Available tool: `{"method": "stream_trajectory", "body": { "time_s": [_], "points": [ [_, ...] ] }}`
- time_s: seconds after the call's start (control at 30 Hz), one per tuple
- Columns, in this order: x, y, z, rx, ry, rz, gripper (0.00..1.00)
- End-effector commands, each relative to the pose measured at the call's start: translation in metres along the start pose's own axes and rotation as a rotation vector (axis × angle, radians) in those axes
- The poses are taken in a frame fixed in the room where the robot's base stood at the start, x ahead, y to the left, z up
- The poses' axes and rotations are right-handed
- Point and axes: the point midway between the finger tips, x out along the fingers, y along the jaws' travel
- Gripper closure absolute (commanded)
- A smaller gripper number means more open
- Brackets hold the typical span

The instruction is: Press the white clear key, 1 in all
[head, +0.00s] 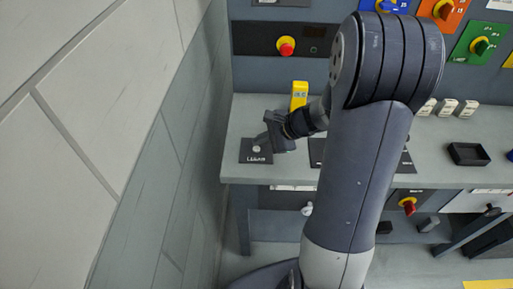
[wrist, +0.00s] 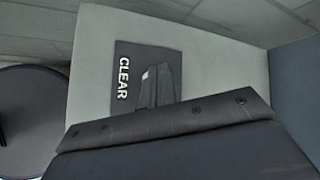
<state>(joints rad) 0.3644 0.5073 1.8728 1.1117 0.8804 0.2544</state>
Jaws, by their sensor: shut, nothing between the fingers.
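The white clear key (head: 257,149) is a small round button on a dark plate (head: 246,156) at the left end of the bench, with a white label in front of it. My gripper (head: 262,140) is shut and empty, its fingertips close behind and above the key. I cannot tell whether they touch it. In the wrist view the plate (wrist: 122,52) shows the word CLEAR, and my shut fingers (wrist: 158,84) reach over it and hide most or all of the key.
A yellow block (head: 299,94) stands on the bench behind my gripper. A black tray (head: 468,153) is at the right. A wall (head: 150,150) runs close along the left.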

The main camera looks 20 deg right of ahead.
Motion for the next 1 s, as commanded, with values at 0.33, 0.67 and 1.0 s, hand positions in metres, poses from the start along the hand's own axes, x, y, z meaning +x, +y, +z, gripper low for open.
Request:
{"method": "stream_trajectory", "body": {
  "time_s": [0.33, 0.67, 1.0],
  "points": [
    [0.0, 0.0, 0.0, 0.0, 0.0, 0.0, 1.0],
    [0.0025, 0.0019, -0.0018, 0.0, 0.0, 0.0, 1.0],
    [0.0058, 0.0042, -0.0042, 0.0, 0.0, 0.0, 1.0]
  ]
}}
